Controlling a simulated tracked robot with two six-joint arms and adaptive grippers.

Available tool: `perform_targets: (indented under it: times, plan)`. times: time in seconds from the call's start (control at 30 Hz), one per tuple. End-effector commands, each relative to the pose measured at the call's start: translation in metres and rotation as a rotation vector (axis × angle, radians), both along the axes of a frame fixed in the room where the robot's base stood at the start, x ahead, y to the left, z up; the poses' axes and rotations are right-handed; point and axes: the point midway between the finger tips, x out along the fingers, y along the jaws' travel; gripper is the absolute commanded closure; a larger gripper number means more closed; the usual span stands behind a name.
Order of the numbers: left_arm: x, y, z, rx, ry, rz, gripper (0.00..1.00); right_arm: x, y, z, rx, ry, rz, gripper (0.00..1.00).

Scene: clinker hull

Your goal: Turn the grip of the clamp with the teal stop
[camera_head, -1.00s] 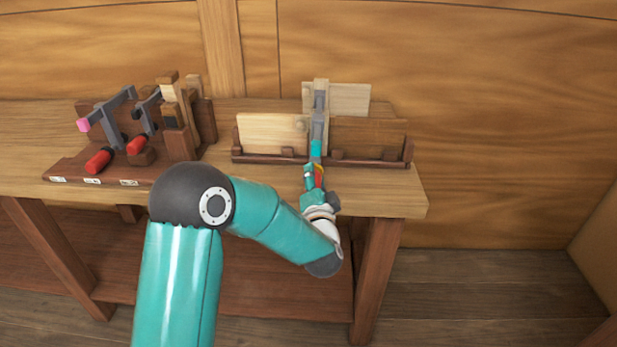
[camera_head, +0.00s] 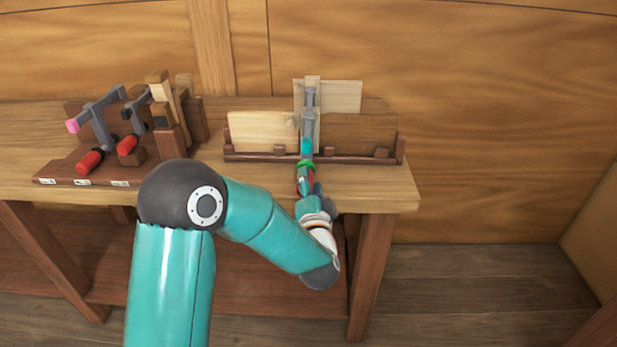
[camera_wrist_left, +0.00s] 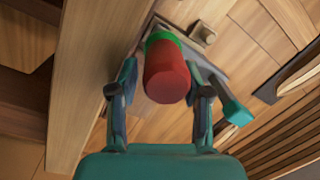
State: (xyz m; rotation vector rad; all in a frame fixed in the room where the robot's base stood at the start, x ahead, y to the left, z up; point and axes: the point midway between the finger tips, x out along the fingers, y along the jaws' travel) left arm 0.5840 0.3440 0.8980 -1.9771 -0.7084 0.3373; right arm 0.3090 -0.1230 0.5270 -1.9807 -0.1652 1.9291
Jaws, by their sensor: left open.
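The clamp with the teal stop (camera_head: 307,146) stands upright in the middle of the rack, its grey bar (camera_head: 309,100) against pale boards. Its teal stop also shows in the left wrist view (camera_wrist_left: 236,112). Its red grip (camera_wrist_left: 167,78) with a green collar (camera_wrist_left: 163,38) points toward my left wrist camera. My left gripper (camera_head: 306,182) is at the grip, below the teal stop. In the left wrist view its fingers stand on either side of the red grip, open, with small gaps visible. My right gripper is in neither view.
On the left of the bench (camera_head: 375,190), a dark stand (camera_head: 60,172) holds two clamps with red grips, one with a pink stop (camera_head: 73,126). Wooden blocks (camera_head: 165,115) stand beside them. A rack with a dark rail (camera_head: 240,157) holds boards around the clamp.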

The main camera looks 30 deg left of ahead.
Motion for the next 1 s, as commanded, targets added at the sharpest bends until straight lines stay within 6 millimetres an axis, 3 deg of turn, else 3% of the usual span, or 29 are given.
perform_targets:
  times: [0.03, 0.3, 0.8, 0.93, 1.0]
  plan:
    - [-0.007, -0.007, -0.009, -0.007, 0.024, -0.007, 0.36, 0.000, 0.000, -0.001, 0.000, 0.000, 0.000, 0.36]
    - [-0.036, -0.028, -0.008, -0.002, 0.015, -0.006, 0.36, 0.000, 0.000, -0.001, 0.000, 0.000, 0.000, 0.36]
    - [-0.043, -0.032, -0.005, -0.002, 0.004, -0.005, 0.36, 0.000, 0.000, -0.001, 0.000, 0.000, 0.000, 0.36]
    - [-0.038, -0.039, -0.024, -0.063, 0.025, -0.047, 0.36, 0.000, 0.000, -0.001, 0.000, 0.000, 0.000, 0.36]
    - [-0.033, -0.049, -0.048, -0.145, 0.052, -0.101, 0.36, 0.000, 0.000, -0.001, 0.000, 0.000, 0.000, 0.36]
